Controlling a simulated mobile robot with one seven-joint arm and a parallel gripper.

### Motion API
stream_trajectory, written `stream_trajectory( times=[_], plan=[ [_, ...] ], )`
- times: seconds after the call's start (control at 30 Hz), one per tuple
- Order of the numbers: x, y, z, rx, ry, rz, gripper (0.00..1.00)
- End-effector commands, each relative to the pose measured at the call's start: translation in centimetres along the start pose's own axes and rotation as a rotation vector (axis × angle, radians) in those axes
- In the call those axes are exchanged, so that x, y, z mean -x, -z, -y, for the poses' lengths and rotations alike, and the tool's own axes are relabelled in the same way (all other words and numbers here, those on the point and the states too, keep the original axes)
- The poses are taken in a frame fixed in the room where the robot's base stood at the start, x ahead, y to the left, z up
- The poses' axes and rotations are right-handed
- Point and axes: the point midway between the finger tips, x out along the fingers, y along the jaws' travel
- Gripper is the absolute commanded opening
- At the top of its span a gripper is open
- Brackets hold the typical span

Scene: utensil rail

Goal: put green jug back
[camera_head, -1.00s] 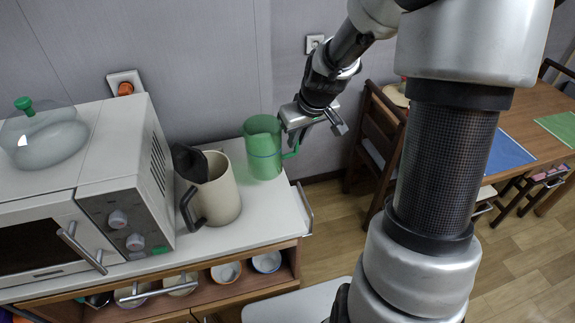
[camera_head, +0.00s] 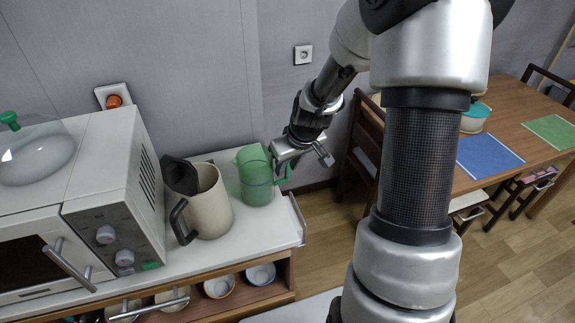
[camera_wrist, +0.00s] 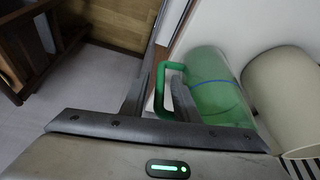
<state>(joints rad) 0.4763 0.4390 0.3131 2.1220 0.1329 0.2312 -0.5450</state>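The green jug (camera_head: 256,184), see-through with a blue line, stands on the white counter top (camera_head: 215,255) near its right end. Its green handle (camera_wrist: 163,75) faces my gripper. In the wrist view the two fingers (camera_wrist: 160,100) are apart, one on each side of the handle. Whether either finger touches the handle, I cannot tell. The jug's lower part is partly hidden by a finger in the wrist view.
A cream jug (camera_head: 211,208) with a dark lid and handle stands close to the left of the green jug. A white microwave (camera_head: 118,190) is further left. A metal rail (camera_head: 298,220) edges the counter's right end. Bowls (camera_head: 219,286) sit on the shelf below. A table (camera_head: 515,110) and chairs stand right.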

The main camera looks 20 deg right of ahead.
Motion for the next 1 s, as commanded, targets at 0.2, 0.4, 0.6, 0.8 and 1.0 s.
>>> stream_trajectory(
  times=[0.2,0.4,0.6,0.8,1.0],
  plan=[
    [0.0,0.0,0.0,0.0,0.0,0.0,0.29],
    [1.0,0.2,-0.1,-0.001,-0.002,-0.003,0.29],
    [4.9,0.3,-0.2,-0.002,-0.005,-0.005,0.29],
    [9.1,0.3,-0.2,-0.002,-0.005,-0.004,0.29],
    [11.7,0.2,-0.1,0.0,-0.002,-0.002,0.29]
  ],
)
